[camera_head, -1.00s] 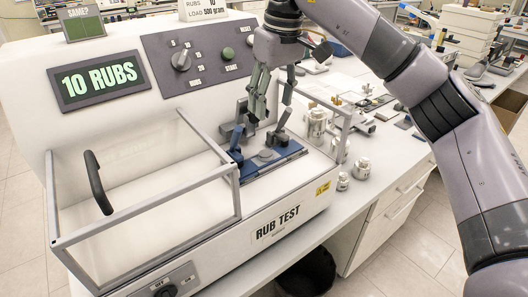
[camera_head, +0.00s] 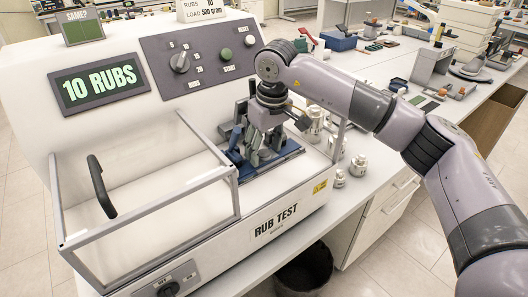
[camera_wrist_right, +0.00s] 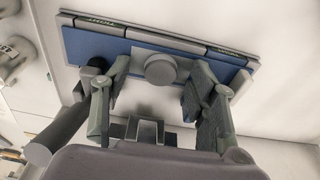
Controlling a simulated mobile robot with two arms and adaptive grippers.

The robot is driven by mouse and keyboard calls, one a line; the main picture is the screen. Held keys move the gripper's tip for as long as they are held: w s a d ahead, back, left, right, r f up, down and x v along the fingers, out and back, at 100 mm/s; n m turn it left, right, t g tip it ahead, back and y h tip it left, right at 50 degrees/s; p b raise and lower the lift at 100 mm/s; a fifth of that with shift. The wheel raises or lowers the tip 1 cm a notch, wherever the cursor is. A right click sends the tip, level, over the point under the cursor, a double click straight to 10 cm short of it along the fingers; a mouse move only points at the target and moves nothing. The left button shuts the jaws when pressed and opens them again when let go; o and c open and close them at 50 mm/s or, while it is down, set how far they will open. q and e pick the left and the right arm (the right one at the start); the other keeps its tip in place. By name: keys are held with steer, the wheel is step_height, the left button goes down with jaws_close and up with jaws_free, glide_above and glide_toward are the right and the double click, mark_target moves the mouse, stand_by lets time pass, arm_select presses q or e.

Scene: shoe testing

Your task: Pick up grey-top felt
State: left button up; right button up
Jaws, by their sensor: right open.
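A grey round piece, which looks like the grey-top felt (camera_wrist_right: 160,68), sits on the blue plate (camera_wrist_right: 95,46) of the rub test machine. In the head view my right gripper hides it. My right gripper (camera_head: 262,153) points down over the blue plate (camera_head: 287,157). In the right wrist view its two fingers (camera_wrist_right: 158,72) stand apart, one on each side of the grey piece, with gaps between. My left gripper is not in view.
Clamps with dark and blue levers (camera_head: 234,146) stand close beside the gripper. A clear framed guard (camera_head: 150,200) is on the left of the machine. Metal weights (camera_head: 359,166) stand on the bench to the right.

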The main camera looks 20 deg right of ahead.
steer(key=shift+s, duration=0.1)
steer(key=shift+c, duration=0.4)
steer(key=c, duration=0.7)
steer(key=shift+r, duration=0.1)
steer(key=shift+c, duration=0.2)
